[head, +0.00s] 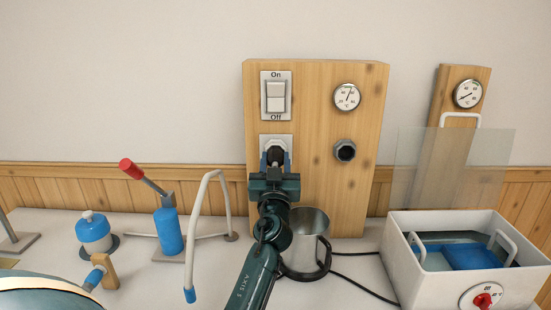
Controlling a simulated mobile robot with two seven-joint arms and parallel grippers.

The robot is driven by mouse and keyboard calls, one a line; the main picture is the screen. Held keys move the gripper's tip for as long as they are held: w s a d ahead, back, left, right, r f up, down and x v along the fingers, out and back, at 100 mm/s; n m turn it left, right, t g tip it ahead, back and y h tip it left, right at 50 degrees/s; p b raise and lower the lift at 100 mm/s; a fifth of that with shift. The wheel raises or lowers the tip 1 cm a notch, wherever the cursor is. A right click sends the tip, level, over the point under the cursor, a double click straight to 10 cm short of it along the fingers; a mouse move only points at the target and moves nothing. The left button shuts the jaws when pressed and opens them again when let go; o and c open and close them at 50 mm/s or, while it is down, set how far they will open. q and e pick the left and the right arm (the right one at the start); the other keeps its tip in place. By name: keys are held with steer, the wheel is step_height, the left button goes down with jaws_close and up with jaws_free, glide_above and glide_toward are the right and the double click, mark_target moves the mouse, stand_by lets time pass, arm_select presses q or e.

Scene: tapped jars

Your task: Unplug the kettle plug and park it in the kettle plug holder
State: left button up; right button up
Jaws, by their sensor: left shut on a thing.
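A wooden board (315,80) stands upright against the wall. It carries a white socket plate (283,138) below an on/off switch. The dark kettle plug (275,155) is at the socket, partly hidden by my left gripper. I cannot tell how deep the plug sits. A dark round holder (344,151), apparently the kettle plug holder, is on the board to the right of the socket. A metal kettle (312,222) stands below, partly behind my arm. My right gripper is not in view.
The switch (276,91) and a dial (347,97) are higher on the board. A white bath (420,277) with a transparent panel (410,165) stands right. A black cable (365,290) lies on the table. A white bent-tube stand (194,230) and a blue lever device (168,232) stand left.

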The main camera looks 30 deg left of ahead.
mark_target(275, 164)
arm_select(q)
steer(key=shift+c, duration=1.1)
steer(key=shift+s+d, duration=0.2)
steer(key=shift+s, duration=0.15)
steer(key=shift+s+d, duration=0.6)
steer(key=shift+s, duration=0.35)
